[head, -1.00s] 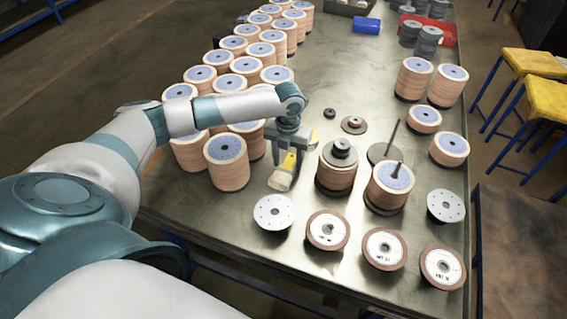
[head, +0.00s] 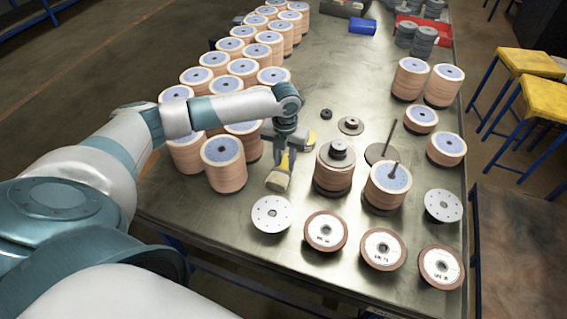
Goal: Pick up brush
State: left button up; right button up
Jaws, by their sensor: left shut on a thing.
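The brush (head: 279,179) has a yellow handle and pale bristles. It is over the metal table, between a stack of discs on its left and a stack with a dark hub on its right. My left gripper (head: 285,150) points down and is shut on the brush's handle, hiding part of it. I cannot tell whether the bristles touch the table. My right gripper is not in view.
A disc stack (head: 224,163) stands close left of the brush, and a hubbed stack (head: 335,166) close right. A white flat disc (head: 271,213) lies just in front. Many more stacks fill the table's left side. Bare table (head: 330,85) lies behind the gripper.

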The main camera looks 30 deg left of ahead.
aim_at(285, 165)
pick_arm(q)
notch_tip(285, 165, up, 10)
jog(key=b, duration=0.3)
jog(key=shift+f, duration=0.15)
jog(key=shift+s+f, duration=0.1)
dwell(1.8)
